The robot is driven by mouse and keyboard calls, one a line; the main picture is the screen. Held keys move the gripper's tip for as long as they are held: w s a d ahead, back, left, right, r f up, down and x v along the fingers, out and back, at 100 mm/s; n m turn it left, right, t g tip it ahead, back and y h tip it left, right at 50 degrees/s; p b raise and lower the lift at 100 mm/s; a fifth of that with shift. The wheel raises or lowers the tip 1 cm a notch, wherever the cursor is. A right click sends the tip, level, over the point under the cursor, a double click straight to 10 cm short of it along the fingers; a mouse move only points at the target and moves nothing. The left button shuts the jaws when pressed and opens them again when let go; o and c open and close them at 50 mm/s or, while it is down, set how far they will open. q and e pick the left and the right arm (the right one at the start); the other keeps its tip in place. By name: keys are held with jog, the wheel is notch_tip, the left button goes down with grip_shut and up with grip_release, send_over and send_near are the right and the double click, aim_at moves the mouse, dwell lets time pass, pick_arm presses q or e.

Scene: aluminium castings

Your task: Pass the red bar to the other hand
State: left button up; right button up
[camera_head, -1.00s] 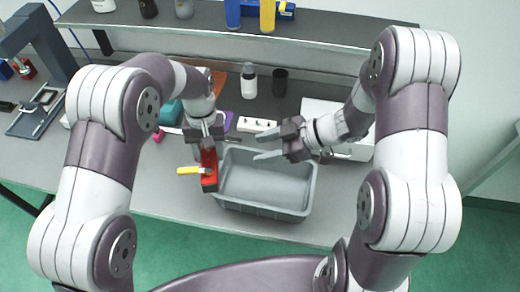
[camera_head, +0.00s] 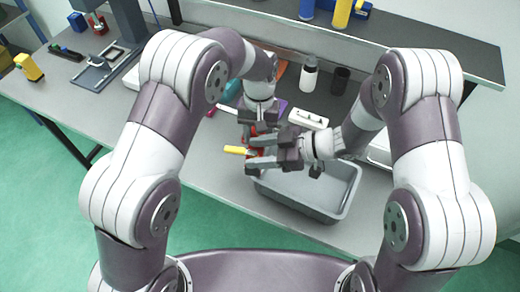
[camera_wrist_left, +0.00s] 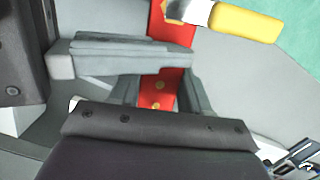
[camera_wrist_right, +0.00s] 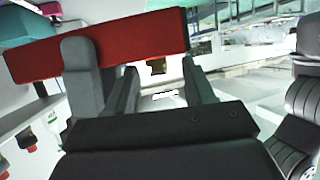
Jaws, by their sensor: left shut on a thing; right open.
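In the left wrist view, a right finger (camera_wrist_left: 130,55) crosses in front of the bar. In the right wrist view, the bar (camera_wrist_right: 125,42) crosses beyond the open fingers; whether they touch it I cannot tell.
A grey bin (camera_head: 325,212) stands on the bench below. A yellow-handled tool (camera_head: 236,150) shows left of the bar. A white bottle (camera_head: 309,75) and dark cup (camera_head: 340,80) stand behind. A raised shelf (camera_head: 430,40) spans the back.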

grip_shut()
pick_arm(q)
jog(key=o, duration=1.3)
jog(key=r+n, duration=0.2)
jog(key=r, duration=0.1)
jog(key=r+n+t, duration=0.1)
jog(key=r+n, duration=0.1)
jog(key=shift+w+a+h, duration=0.25)
jog(key=shift+a+h, duration=0.05)
jog(key=shift+h, duration=0.1)
pick_arm(e)
jog(key=shift+w, duration=0.1)
pick_arm(q)
jog(key=s+a+m, duration=0.1)
jog(key=s+a, duration=0.4)
jog(key=s+a+m+t, duration=0.1)
jog(key=s+a, duration=0.4)
jog(key=s+a+m+t, duration=0.1)
jog(key=s+a, duration=0.4)
jog(key=shift+s+a+r+y, duration=0.1)
jog(key=shift+s+r+y, duration=0.1)
jog(key=shift+y, duration=0.1)
